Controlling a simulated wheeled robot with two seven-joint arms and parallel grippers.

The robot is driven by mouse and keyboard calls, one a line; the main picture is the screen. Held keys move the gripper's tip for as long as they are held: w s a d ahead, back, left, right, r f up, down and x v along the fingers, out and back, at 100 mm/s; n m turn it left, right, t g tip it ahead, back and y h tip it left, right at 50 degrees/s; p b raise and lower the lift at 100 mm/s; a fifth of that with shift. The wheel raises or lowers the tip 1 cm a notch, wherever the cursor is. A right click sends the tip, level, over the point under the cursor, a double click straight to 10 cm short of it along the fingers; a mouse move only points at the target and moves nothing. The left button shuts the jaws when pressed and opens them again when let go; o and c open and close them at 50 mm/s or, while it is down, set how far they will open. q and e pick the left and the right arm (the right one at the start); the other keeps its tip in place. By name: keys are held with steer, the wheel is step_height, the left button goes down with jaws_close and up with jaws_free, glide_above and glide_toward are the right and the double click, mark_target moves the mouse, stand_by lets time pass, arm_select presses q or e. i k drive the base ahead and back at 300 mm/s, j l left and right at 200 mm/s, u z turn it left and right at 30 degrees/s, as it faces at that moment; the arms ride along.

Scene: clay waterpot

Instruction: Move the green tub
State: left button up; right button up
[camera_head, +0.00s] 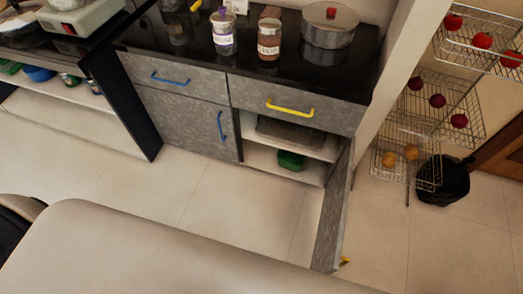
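A small green tub (290,160) sits on the lower shelf (262,158) of the open grey cabinet, below the drawer with the yellow handle. Its front faces out and nothing blocks it in this view. The cabinet door (334,215) stands swung open toward me on the right side of the opening. Neither of my grippers shows in this view.
A dark flat item (290,135) lies on the shelf above the tub. The black counter holds jars (223,35) and a lidded pot (328,25). A wire rack (405,160) and a black bag (443,181) stand at right. Tiled floor (170,185) before the cabinet is clear.

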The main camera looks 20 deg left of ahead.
mark_target(292, 156)
steer(key=u, duration=0.2)
steer(key=i+j, duration=0.2)
steer(key=j, duration=0.15)
steer(key=i+j+u, duration=0.1)
steer(key=j, duration=0.3)
steer(key=i+j, duration=0.35)
steer(key=i+l+u, duration=0.1)
steer(key=i, duration=0.45)
